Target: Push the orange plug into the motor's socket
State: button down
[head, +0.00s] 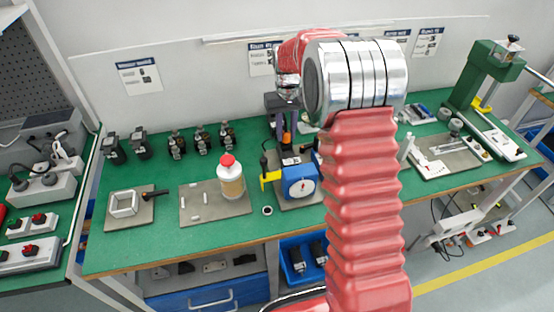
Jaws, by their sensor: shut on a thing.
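My gripper (286,127) is small and partly hidden by my red arm. It points down over the middle of the green bench and is shut on the orange plug (287,138). The plug shows as a small orange patch between the dark fingers. A blue unit with a round white face, which looks like the motor (301,189), stands on a grey plate below and slightly nearer. The plug appears above and behind the motor's top; I cannot tell whether they touch. The socket is too small to make out. My arm hides the space right of the motor.
A yellow piece with a black handle (270,175) stands just left of the motor. A red-capped bottle (231,177) stands further left. Several dark devices (177,144) line the bench's back left. A green press (486,72) stands at the right. The front left bench edge is clear.

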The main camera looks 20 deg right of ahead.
jog(key=shift+f, duration=0.2)
dwell(0.6)
jog(key=c, duration=1.5)
grip_release()
jog(key=shift+o, duration=0.2)
jog(key=shift+r, duration=0.15)
jog(key=shift+r, duration=2.4)
jog(key=o, duration=0.6)
jog(key=shift+c, duration=0.2)
